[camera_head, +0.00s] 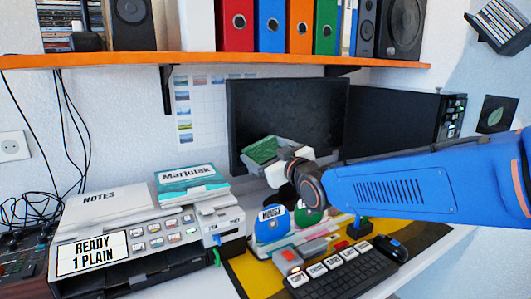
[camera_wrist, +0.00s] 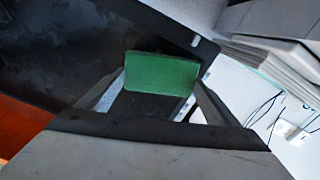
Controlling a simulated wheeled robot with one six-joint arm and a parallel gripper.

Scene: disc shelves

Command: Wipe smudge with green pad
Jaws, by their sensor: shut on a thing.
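My gripper (camera_head: 268,155) is shut on the green pad (camera_head: 261,148) and holds it up in front of the lower left part of the dark monitor (camera_head: 290,100). In the wrist view the pad (camera_wrist: 161,73) sits between the two fingers of my gripper (camera_wrist: 160,85). The monitor screen (camera_wrist: 60,50) fills the upper left there, with faint grey mottling on it. I cannot tell whether this mottling is the smudge. Whether the pad touches the screen is also unclear. My blue arm hides part of the monitors' lower side.
An orange shelf (camera_head: 220,60) with binders and speakers runs above the monitors. A printer (camera_head: 150,240) with papers and a book (camera_head: 187,178) stands at left. A keyboard (camera_head: 345,272), mouse (camera_head: 390,247) and small items crowd the desk below.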

